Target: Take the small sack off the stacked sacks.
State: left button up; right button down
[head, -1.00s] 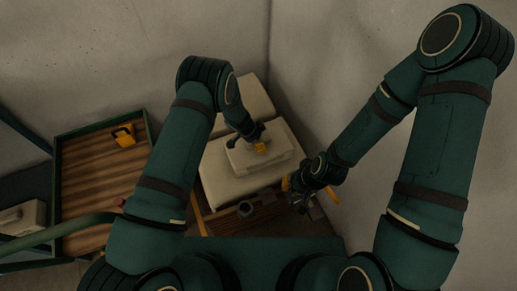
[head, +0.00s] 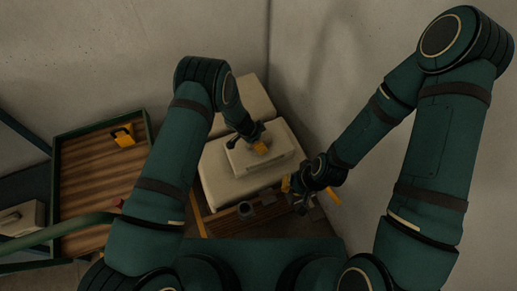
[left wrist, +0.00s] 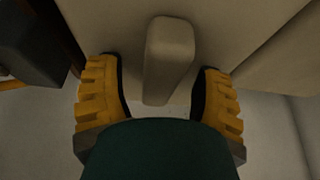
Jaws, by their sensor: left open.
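The small pale sack (head: 272,153) lies on top of the larger stacked sacks (head: 235,187) in the corner. My left gripper (head: 258,147) is over the small sack's top, with its yellow fingers apart. In the left wrist view my left gripper (left wrist: 158,95) is open, its fingers on either side of a rounded pale raised piece (left wrist: 170,58). A gap shows on both sides of that piece. My right gripper (head: 311,197) hangs beside the stack at its lower right; I cannot tell whether it is open.
A wooden tray with a green rim (head: 57,185) stands at left, holding a yellow-and-black item (head: 122,135). A small grey cup-like thing (head: 244,210) is in front of the stack, on brown slats (head: 222,222). Walls close in behind and right of the stack.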

pick_arm(q)
jog(key=shift+f, duration=0.1)
dwell(0.5)
grip_shut()
